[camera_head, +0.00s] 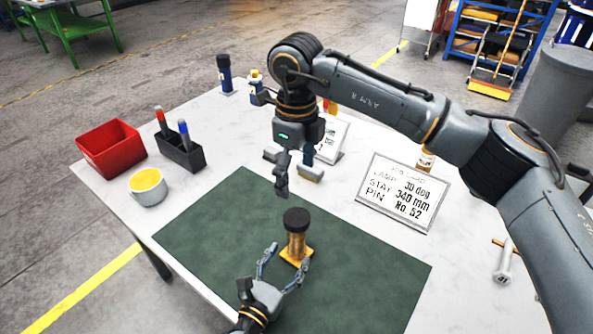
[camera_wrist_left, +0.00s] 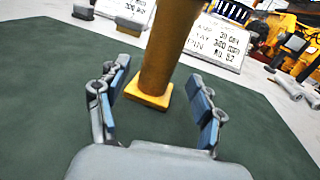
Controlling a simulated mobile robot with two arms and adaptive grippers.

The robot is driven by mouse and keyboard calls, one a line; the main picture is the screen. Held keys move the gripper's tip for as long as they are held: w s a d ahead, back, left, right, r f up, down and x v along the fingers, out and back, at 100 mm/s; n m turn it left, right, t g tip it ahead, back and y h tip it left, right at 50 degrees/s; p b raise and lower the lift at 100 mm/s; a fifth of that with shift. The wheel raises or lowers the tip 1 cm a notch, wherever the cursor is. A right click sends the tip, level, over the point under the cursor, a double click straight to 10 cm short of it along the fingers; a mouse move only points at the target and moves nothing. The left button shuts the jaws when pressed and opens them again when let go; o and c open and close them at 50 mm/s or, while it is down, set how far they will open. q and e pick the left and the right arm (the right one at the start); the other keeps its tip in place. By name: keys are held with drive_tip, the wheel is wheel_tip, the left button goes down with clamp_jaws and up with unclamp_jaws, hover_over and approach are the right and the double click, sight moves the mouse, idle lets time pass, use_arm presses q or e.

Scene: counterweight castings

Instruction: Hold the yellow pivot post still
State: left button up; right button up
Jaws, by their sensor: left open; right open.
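The yellow pivot post (camera_head: 297,241) stands upright on a square yellow base on the green mat (camera_head: 215,240); its top is dark. My left gripper (camera_head: 285,269) is open, with its fingers pointing at the post's lower part. In the left wrist view the post (camera_wrist_left: 166,50) rises between and beyond the spread fingertips (camera_wrist_left: 160,95), with no contact visible. The post's top is cut off there. My right gripper (camera_head: 296,180) points down above the mat's far edge, behind the post; it is open and appears empty.
A job card (camera_head: 400,190) stands right of the mat. A red bin (camera_head: 110,148), a yellow-topped cup (camera_head: 148,185) and a dark holder (camera_head: 181,152) stand at the left. The mat around the post is clear.

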use_arm(q)
drive_tip(key=v, duration=0.6)
drive_tip(key=shift+s+a, duration=0.15)
drive_tip(key=shift+s, duration=0.2)
drive_tip(key=shift+s, duration=0.1)
